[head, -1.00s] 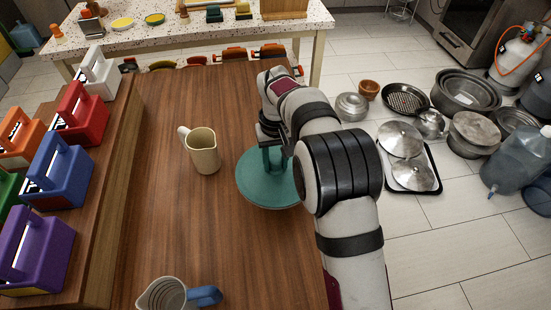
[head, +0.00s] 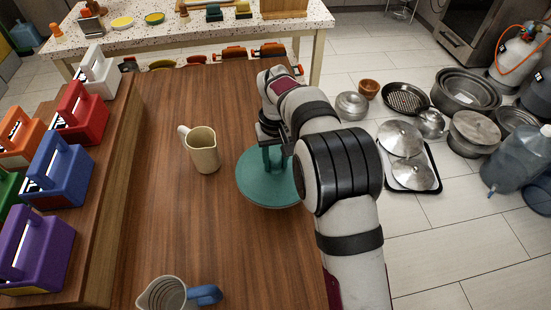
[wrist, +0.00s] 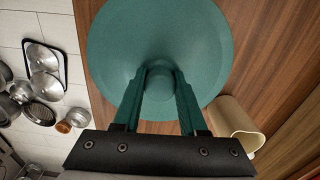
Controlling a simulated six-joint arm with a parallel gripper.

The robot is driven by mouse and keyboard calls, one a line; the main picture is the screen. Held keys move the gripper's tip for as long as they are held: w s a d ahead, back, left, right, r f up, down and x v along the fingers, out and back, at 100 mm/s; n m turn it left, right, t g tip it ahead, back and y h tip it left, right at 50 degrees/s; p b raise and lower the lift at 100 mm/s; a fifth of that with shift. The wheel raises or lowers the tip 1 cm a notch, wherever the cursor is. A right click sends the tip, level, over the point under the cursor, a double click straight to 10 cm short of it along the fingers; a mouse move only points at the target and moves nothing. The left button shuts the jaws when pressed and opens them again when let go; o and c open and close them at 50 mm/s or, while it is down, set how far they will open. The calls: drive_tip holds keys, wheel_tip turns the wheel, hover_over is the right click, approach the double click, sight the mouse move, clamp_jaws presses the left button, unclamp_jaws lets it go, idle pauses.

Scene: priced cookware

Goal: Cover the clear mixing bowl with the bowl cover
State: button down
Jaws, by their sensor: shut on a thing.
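The bowl cover (head: 262,193) is a round teal disc with a raised middle, lying about level at the right side of the wooden table. It fills the upper middle of the wrist view (wrist: 115,45). My gripper (head: 272,166) points down at its middle. In the wrist view my gripper (wrist: 160,84) is shut on the knob at the cover's centre. The clear mixing bowl cannot be made out; whatever is under the cover is hidden. I cannot tell whether the cover rests on anything.
A beige mug-like pitcher (head: 203,150) stands left of the cover. Coloured caddies (head: 58,168) line a raised shelf at left. The table between (head: 165,220) is bare. Pans cover the floor at right.

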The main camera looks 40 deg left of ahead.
sight(275, 158)
drive_tip(key=shift+f, duration=0.2)
drive_tip(key=shift+f, duration=0.15)
unclamp_jaws()
idle(0.4)
idle(0.4)
wheel_tip(275, 158, up, 16)
drive_tip(key=shift+f, duration=0.1)
idle(0.8)
